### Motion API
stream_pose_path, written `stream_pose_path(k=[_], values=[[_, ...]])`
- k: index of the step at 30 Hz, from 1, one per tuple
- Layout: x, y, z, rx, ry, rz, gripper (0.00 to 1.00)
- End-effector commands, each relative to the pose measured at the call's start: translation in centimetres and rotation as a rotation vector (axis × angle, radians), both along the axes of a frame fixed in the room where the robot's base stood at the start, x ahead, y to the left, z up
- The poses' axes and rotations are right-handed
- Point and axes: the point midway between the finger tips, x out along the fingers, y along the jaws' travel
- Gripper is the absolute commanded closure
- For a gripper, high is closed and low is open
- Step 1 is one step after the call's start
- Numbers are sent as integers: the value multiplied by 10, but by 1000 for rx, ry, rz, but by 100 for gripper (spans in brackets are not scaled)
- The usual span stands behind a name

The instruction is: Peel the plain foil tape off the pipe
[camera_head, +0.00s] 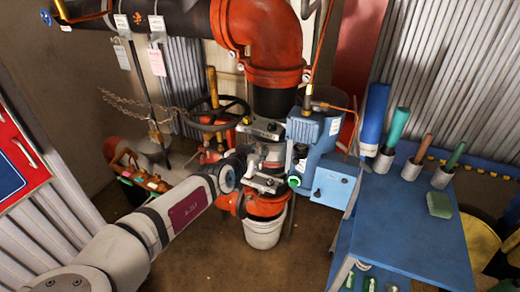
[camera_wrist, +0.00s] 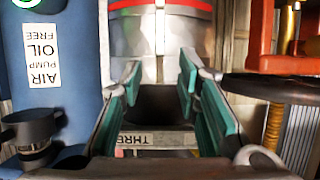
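The pipe (camera_wrist: 139,42) stands upright, wrapped in silvery foil tape (camera_wrist: 185,38) below a red band in the wrist view. A narrow pale strip runs vertically on the tape; I cannot tell whether it is a loose edge. In the head view the foil-wrapped part (camera_head: 271,153) shows between my fingers, under the big orange elbow. My gripper (camera_wrist: 158,82) is open, with teal-padded fingers left and right of the pipe's lower part. It also shows in the head view (camera_head: 272,156), reaching in from the left. Nothing is visibly held; contact with the tape cannot be told.
A blue air pump (camera_head: 318,130) stands close right of the pipe. A handwheel (camera_head: 218,113) is close on the left. A white bucket (camera_head: 265,231) sits below. A blue cart (camera_head: 412,235) with several tools is at the right.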

Motion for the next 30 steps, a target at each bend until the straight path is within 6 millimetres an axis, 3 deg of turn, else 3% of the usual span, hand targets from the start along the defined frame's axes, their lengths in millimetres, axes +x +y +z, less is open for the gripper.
stream_pose_path(k=[11, 15, 30], values=[[-1, 1, -1, 0, 0, 1, 70], [-1, 1, -1, 0, 0, 1, 99], [-4, 2, -1, -1, 0, 1, 100]])
